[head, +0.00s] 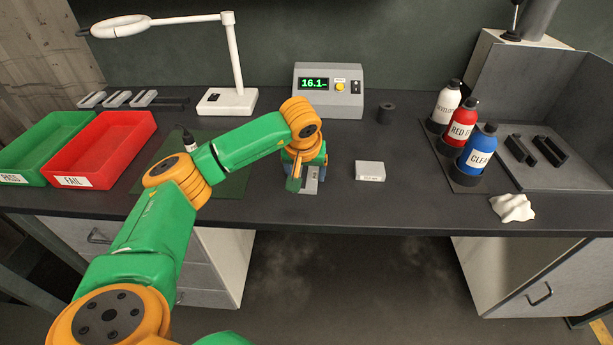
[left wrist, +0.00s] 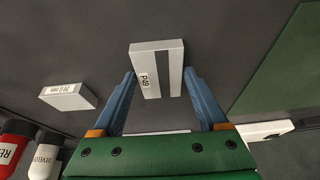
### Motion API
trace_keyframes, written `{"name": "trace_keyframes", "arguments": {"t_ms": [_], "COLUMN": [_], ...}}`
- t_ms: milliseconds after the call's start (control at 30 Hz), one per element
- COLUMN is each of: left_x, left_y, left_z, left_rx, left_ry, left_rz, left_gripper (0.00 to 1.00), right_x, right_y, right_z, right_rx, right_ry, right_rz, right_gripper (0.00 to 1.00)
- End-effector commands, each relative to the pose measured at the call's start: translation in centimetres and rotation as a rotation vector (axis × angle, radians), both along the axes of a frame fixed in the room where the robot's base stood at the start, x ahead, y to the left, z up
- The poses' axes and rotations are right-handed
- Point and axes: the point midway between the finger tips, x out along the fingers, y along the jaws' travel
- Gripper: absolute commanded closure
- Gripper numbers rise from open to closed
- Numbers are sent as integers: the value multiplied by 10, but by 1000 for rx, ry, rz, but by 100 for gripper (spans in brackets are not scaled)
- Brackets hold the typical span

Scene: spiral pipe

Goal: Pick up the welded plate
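The welded plate (left wrist: 150,82) is a light grey block with a dark stripe along it and a label reading P40. It lies on the dark bench top; in the head view the plate (head: 311,186) is partly hidden under my left gripper. My left gripper (head: 307,178) points down at it. In the left wrist view the left gripper (left wrist: 159,74) is open, with a blue finger on each side of the plate and a visible gap to each. I cannot tell how far the fingertips are above the bench. My right gripper is not in view.
A small labelled block (head: 370,171) sits right of the plate. Red (head: 108,150) and green (head: 43,148) trays stand left, near a green mat (head: 225,181). A gauge box (head: 329,90) is behind. Bottles (head: 476,150) and a white cloth (head: 512,207) are at the right.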

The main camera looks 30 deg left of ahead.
Motion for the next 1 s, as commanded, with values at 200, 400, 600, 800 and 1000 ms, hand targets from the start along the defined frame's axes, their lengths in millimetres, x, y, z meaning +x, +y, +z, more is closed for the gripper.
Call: {"name": "trace_keyframes", "arguments": {"t_ms": [200,400,600,800,1000], "left_x": [0,1,0,1,-14], "left_y": [0,0,0,0,-17], "left_z": [0,1,2,18,59], "left_rx": [0,-1,-1,-2,0], "left_ry": [0,-3,-3,-7,-9], "left_rz": [1,0,0,1,-4], "left_gripper": [86,100,100,100,100], "right_x": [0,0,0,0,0], "right_y": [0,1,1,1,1], "right_z": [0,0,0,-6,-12], "right_rx": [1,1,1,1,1], "right_ry": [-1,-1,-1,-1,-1], "right_rz": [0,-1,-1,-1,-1], "right_gripper": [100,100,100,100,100]}}
